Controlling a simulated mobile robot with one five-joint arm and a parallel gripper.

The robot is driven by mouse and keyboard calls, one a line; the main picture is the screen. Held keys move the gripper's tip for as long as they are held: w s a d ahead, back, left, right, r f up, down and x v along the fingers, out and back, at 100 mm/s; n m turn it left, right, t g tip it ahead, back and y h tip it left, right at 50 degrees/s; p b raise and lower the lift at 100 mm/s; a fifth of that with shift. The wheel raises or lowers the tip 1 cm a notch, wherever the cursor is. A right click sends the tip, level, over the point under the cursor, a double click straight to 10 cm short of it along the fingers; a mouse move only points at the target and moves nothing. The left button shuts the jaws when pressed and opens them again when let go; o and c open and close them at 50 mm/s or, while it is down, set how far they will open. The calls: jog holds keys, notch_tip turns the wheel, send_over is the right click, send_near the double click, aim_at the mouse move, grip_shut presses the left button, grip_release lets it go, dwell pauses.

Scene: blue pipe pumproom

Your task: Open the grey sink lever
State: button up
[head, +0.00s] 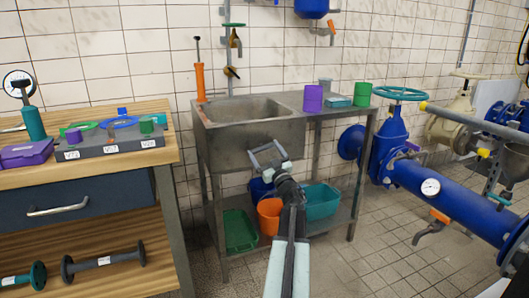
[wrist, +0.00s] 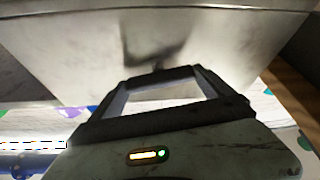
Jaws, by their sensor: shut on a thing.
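My gripper (head: 268,153) is in front of the lower front wall of the grey sink (head: 250,137) in the head view. In the wrist view my gripper (wrist: 162,74) forms a dark frame with its tips drawn together, close to a pale grey surface with a dark shadow. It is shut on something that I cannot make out. I cannot pick out a grey lever with certainty in either view. A tap with a green handle (head: 233,25) is on the wall pipe above the sink, and a dark and yellow fitting (head: 232,72) hangs below it.
A wooden workbench (head: 170,130) stands left of the sink. A green bin (head: 240,231), an orange bucket (head: 269,214) and a teal bin (head: 320,203) stand under the sink. Blue piping with a teal handwheel (head: 400,93) is at the right. The tiled floor (head: 365,262) is clear at front right.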

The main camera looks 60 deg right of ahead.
jog(key=n+y+p, duration=0.1)
jog(key=n, duration=0.2)
jog(key=n+y+p, duration=0.1)
jog(key=n+y, duration=0.1)
jog(key=n, duration=0.2)
jog(key=shift+d+r+n+t+y, duration=0.1)
jog(key=shift+r+n+t+y, duration=0.1)
jog(key=shift+n+t+y, duration=0.1)
jog(key=shift+s+n+y+p, duration=0.1)
jog(key=shift+n+y+p, duration=0.65)
jog(key=shift+n, duration=0.75)
jog(key=shift+f+n, duration=0.1)
jog(key=shift+n, duration=0.2)
jog(key=o, duration=1.1)
jog(key=b+v, duration=0.1)
jog(key=v, duration=0.7)
jog(key=shift+b, duration=0.4)
